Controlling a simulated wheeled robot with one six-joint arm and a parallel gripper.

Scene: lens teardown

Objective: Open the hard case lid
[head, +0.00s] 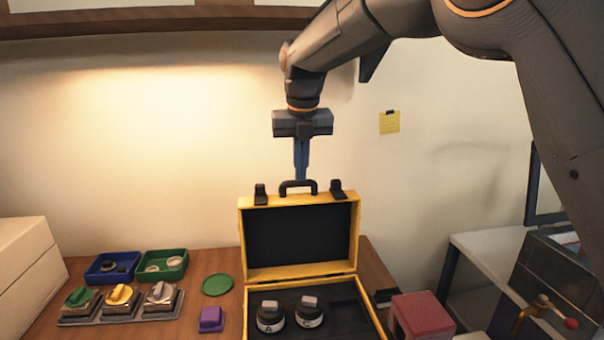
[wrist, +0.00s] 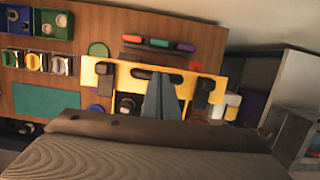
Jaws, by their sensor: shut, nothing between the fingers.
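The yellow hard case (head: 300,276) stands on the wooden table with its lid (head: 299,237) raised about upright. The lid's dark inner lining faces the head camera. A black handle (head: 298,184) and two black latches sit on the lid's top edge. In the case bottom are two dark round lens parts (head: 270,318) with light tops, and an empty recess at the right. My gripper (head: 301,177) points down just above or behind the handle, with its blue fingers shut and empty. In the wrist view the fingers (wrist: 163,92) overlap the lid's yellow edge (wrist: 212,70); contact is unclear.
A blue tray (head: 113,267) and a green tray (head: 162,265) hold small parts at the left. Several coloured parts sit on a rack before them. A green disc (head: 217,284), a purple block (head: 210,318) and a red box (head: 422,315) flank the case.

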